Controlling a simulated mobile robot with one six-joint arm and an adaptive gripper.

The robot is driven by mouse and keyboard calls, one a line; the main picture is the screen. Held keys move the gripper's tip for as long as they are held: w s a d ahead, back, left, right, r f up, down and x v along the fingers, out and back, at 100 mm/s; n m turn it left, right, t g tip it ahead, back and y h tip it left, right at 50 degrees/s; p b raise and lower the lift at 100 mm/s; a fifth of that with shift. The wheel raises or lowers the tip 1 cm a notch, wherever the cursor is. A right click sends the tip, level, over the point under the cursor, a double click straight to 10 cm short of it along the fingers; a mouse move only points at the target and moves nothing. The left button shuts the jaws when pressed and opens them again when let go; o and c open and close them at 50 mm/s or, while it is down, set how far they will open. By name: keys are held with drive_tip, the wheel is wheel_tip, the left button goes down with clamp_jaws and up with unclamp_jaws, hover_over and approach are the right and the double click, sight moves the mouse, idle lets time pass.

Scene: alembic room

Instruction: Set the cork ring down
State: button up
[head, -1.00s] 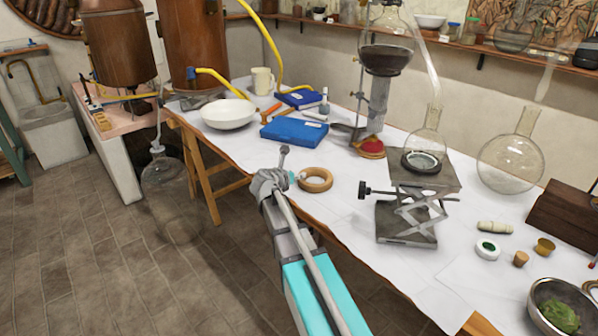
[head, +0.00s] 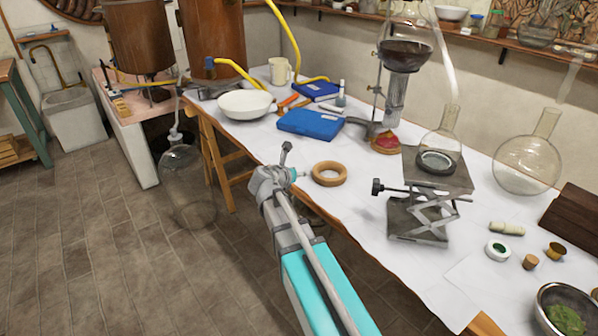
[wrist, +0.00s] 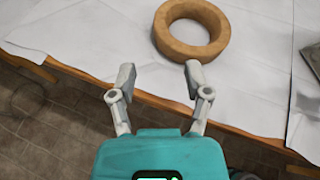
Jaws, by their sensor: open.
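The cork ring (head: 329,174) lies flat on the white-covered table (head: 345,213), near its front edge. It also shows in the wrist view (wrist: 191,29), at the top and right of centre. My gripper (head: 291,164) is left of the ring in the head view, near the table edge. In the wrist view my gripper (wrist: 160,76) is open with nothing between its fingers. The ring is ahead of the fingertips and apart from them, closest to the right finger.
A lab jack (head: 424,212) with a flask (head: 441,148) on it stands right of the ring. A large round flask (head: 527,163) stands at the far right. The cloth between ring and jack is clear.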

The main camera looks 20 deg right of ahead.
idle(0.3)
drive_tip(key=s+a+f+m+g+y, duration=0.2)
drive_tip(key=s+a+f+m+y, duration=0.1)
drive_tip(key=s+m, duration=0.4)
drive_tip(key=s+a+f+m+g+y, duration=0.3)
drive_tip(key=s+m, duration=0.4)
drive_tip(key=m, duration=0.4)
drive_tip(key=s+a+f+m+g+y, duration=0.3)
drive_tip(key=s+f+m+y, duration=0.1)
drive_tip(key=s+m, duration=0.4)
drive_tip(key=shift+a+f+m, duration=0.4)
drive_tip(key=shift+f+m, duration=0.2)
drive_tip(key=shift+f, duration=0.1)
drive_tip(key=shift+c, duration=0.4)
